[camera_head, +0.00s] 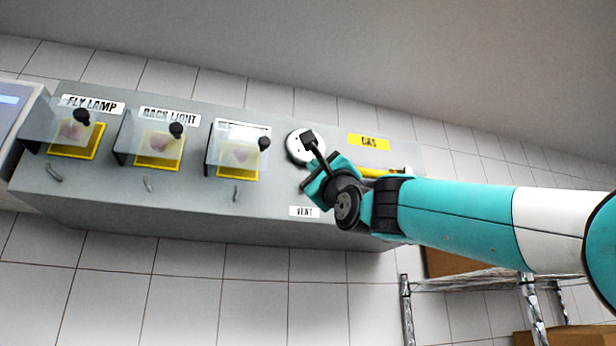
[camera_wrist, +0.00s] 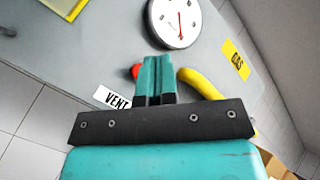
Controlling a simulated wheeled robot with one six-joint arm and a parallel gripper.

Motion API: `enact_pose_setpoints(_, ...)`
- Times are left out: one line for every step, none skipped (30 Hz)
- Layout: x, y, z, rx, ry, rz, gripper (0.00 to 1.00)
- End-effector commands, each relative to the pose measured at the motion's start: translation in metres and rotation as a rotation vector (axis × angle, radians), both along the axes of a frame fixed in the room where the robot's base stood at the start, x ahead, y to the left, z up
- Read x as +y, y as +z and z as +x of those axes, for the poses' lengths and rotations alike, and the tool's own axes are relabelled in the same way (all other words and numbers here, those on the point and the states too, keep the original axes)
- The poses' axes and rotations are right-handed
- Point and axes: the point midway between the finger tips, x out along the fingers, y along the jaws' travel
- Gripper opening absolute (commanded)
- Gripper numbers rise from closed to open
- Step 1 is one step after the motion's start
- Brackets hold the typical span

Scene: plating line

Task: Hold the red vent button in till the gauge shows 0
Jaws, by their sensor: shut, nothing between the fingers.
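The red vent button (camera_wrist: 136,71) shows as a small red edge at the left of my fingers in the wrist view; most of it is hidden behind them. My gripper (camera_wrist: 158,62) is shut and empty, its fingertips over the button area. I cannot tell whether they touch or press the button. The round white gauge (camera_wrist: 172,20) is just above the fingertips, with a red needle; its numbers are too small to read. In the head view my gripper (camera_head: 318,182) covers the button, and the gauge (camera_head: 293,146) is partly hidden.
The VENT label (camera_wrist: 112,97) is at the lower left of the fingers. A yellow gas handle (camera_wrist: 200,82) lies close at their right, under the GAS label (camera_head: 368,142). Several clear-covered switches, such as one under FLY LAMP (camera_head: 92,104), line the grey panel's left.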

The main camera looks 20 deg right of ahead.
Motion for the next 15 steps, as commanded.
enact_pose_setpoints(0.0, 0.005, 0.008, 0.001, -0.001, -0.001, 0.0)
enact_pose_setpoints(0.0, 0.004, 0.012, 0.003, -0.001, -0.001, 0.0)
enact_pose_setpoints(0.0, 0.004, 0.017, 0.003, -0.001, -0.001, 0.0)
enact_pose_setpoints(0.0, 0.003, 0.021, 0.0, -0.001, 0.0, 0.0)
enact_pose_setpoints(0.0, 0.003, 0.024, 0.0, -0.001, 0.0, 0.0)
enact_pose_setpoints(0.0, 0.003, 0.028, 0.0, -0.002, 0.0, 0.0)
enact_pose_setpoints(0.0, 0.003, 0.031, 0.0, -0.002, 0.0, 0.0)
enact_pose_setpoints(0.0, 0.002, 0.033, 0.001, -0.001, 0.001, 0.0)
enact_pose_setpoints(0.0, 0.001, 0.036, 0.001, -0.001, 0.001, 0.0)
enact_pose_setpoints(0.0, 0.001, 0.038, 0.001, -0.001, 0.001, 0.0)
enact_pose_setpoints(0.0, 0.001, 0.039, 0.0, 0.0, 0.0, 0.0)
enact_pose_setpoints(0.0, 0.001, 0.04, 0.0, 0.0, 0.0, 0.0)
enact_pose_setpoints(0.0, 0.001, 0.041, -0.001, 0.0, 0.001, 0.0)
enact_pose_setpoints(0.0, 0.001, 0.042, -0.001, 0.001, 0.001, 0.0)
enact_pose_setpoints(0.0, 0.001, 0.042, -0.001, 0.001, 0.001, 0.0)
